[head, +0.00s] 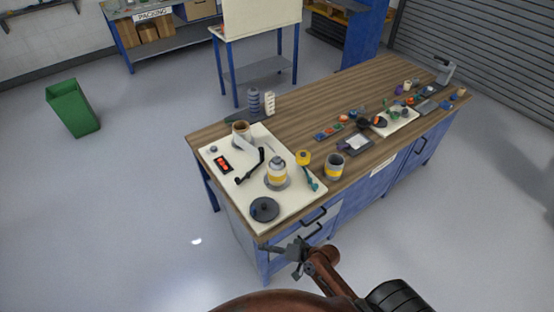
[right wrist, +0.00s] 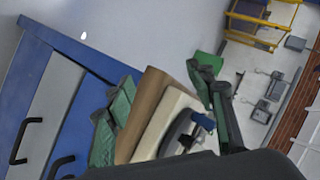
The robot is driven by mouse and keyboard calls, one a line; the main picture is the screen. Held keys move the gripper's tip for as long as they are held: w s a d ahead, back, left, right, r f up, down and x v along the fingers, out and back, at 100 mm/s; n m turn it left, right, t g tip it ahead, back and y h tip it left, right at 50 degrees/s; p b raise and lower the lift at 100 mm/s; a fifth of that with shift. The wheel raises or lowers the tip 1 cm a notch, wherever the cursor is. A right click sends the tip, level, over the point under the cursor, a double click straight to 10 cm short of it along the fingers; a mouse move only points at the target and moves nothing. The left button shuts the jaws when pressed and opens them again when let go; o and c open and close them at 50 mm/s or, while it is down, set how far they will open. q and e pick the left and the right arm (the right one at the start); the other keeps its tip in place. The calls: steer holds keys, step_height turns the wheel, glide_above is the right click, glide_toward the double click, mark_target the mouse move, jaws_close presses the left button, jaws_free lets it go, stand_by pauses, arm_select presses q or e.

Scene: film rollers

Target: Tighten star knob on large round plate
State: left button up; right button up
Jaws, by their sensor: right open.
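The large round plate (head: 264,209) is a dark disc on the front corner of the cream board (head: 228,186). In the right wrist view the plate (right wrist: 176,134) shows partly, cut off by my wrist housing, with a blue star-shaped knob (right wrist: 203,121) at it. I cannot tell how tight the knob is. My right gripper (head: 290,246) is in front of the table edge, near the plate's corner. In the right wrist view its green-padded fingers (right wrist: 160,82) are spread apart and empty, with the table and board edges behind them. My left gripper is not in view.
A yellow-banded roller (head: 277,171), a black crank-like arm (head: 250,165) and a red display (head: 223,163) are on the board. Blue drawers with black handles (head: 314,215) are below the tabletop, close to my right gripper.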

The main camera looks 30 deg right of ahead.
mark_target(279, 163)
steer(key=w+d+r+m+t+y, duration=0.15)
steer(key=w+r+m+t, duration=0.45)
steer(key=w+r+m, duration=0.6)
steer(key=w+d+r+m+h, duration=0.1)
steer(key=w+d+m+h, duration=0.1)
steer(key=d+m, duration=0.3)
steer(key=w+d+r+m+t+h, duration=0.1)
steer(key=w+d+m+h, duration=0.2)
steer(key=d+m+h, duration=0.2)
steer(key=w+d+r+m+t+h, duration=0.1)
steer(key=w+d+m+h, duration=0.2)
steer(key=d+m, duration=0.3)
steer(key=shift+w+d+r+m+h, duration=0.15)
steer(key=shift+m+h, duration=0.1)
steer(key=shift+m, duration=0.75)
steer(key=shift+w+d+r+m+h, duration=0.1)
steer(key=shift+d+r+m+h, duration=0.1)
steer(key=shift+m, duration=0.8)
steer(key=shift+w+d+f, duration=0.1)
steer(key=shift+w, duration=0.15)
steer(key=w, duration=0.4)
steer(key=w+d, duration=0.1)
steer(key=w, duration=0.2)
steer(key=shift+d, duration=0.1)
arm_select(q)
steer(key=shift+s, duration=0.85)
